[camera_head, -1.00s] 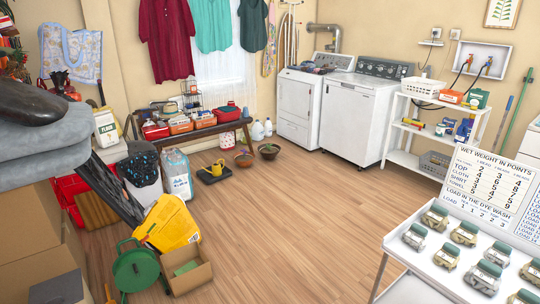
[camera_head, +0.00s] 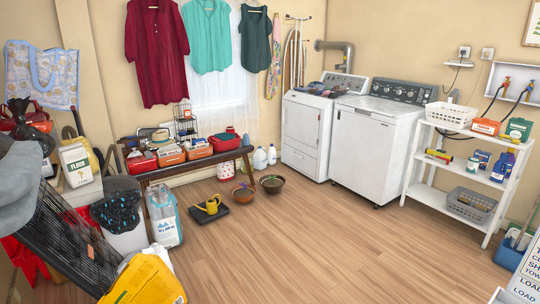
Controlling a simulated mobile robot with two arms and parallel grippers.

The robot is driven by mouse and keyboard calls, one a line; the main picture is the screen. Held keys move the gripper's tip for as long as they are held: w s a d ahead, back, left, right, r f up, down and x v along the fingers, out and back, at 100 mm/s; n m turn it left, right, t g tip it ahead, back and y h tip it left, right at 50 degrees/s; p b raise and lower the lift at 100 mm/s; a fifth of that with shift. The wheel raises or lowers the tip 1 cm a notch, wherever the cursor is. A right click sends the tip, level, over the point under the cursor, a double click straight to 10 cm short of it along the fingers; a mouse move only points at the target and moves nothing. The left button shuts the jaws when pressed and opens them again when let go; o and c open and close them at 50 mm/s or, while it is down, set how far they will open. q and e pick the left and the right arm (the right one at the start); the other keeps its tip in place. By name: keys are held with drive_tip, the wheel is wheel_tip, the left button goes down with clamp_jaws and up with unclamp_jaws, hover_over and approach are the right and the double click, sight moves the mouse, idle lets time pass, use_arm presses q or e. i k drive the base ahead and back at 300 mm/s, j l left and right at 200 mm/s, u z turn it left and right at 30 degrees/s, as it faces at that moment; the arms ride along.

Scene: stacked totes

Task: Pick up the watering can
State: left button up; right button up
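A small yellow watering can (camera_head: 208,205) stands on the floor at the left centre, on or against a flat dark tray (camera_head: 211,215). The can looks upright, and its finer details are too small to tell. Neither of my grippers shows in this view.
Two bowls (camera_head: 272,184) sit right of the can. Behind it is a bench (camera_head: 192,165) with red boxes.

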sight(212, 205)
drive_tip(key=i, duration=2.7)
